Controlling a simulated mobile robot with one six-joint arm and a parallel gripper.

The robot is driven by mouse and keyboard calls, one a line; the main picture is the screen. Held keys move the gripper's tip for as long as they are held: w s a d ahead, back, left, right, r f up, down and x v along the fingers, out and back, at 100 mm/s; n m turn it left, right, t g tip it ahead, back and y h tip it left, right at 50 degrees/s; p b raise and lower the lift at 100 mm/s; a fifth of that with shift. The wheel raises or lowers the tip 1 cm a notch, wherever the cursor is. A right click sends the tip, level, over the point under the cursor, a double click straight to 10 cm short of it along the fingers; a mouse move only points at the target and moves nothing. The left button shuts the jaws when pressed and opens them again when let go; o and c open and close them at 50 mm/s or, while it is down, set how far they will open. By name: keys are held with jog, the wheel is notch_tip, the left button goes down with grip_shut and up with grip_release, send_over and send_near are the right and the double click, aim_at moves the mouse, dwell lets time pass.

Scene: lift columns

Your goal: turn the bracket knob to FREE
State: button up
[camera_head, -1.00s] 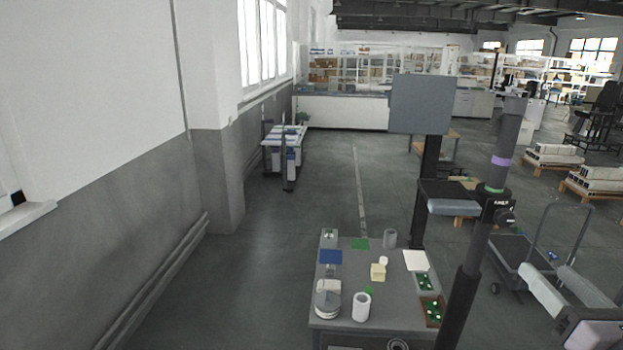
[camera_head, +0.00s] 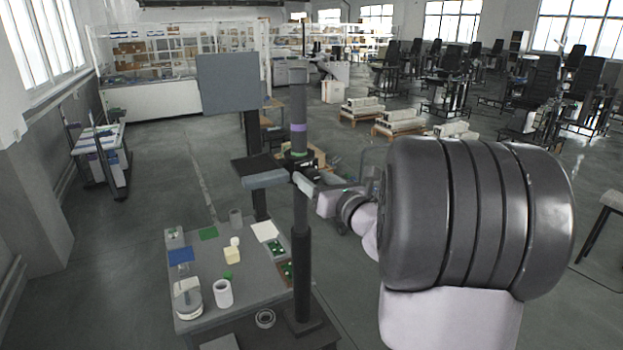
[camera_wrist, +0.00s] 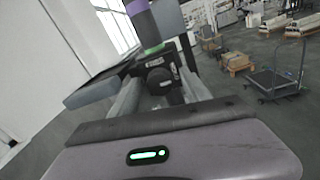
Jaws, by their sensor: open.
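The bracket clamp (camera_head: 296,163) is a black block around a dark upright column (camera_head: 300,215), below a green ring. In the wrist view the black bracket (camera_wrist: 150,62) carries a small light label too small to read. The round black knob (camera_wrist: 159,78) faces my wrist camera; which way it is turned I cannot tell. My gripper (camera_wrist: 161,82) is open, with one grey finger on either side of the knob in that view. Contact cannot be made out. In the head view my gripper (camera_head: 306,184) is at the clamp and mostly hides the knob.
A grey-edged shelf (camera_head: 264,180) juts left from the column, with a dark panel (camera_head: 228,83) behind. Below is a workbench (camera_head: 205,255) with a white cup (camera_head: 223,293), a round device (camera_head: 187,300) and small parts. A wheeled cart (camera_wrist: 272,80) stands to the right.

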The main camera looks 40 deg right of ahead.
grip_shut()
jog(key=shift+f, duration=0.1)
jog(key=n+b, duration=0.4)
jog(key=b, duration=0.2)
jog(key=shift+f+n, duration=0.15)
jog(key=shift+n, duration=0.15)
jog(key=n+b, duration=0.5)
jog(key=b, duration=0.2)
jog(key=shift+g, duration=0.4)
jog(key=n+b, duration=0.5)
jog(key=b, duration=0.2)
jog(key=shift+h, duration=0.3)
jog(key=n+b, duration=0.2)
jog(key=b, duration=0.1)
jog(key=shift+r+n, duration=0.3)
jog(key=shift+b, duration=0.3)
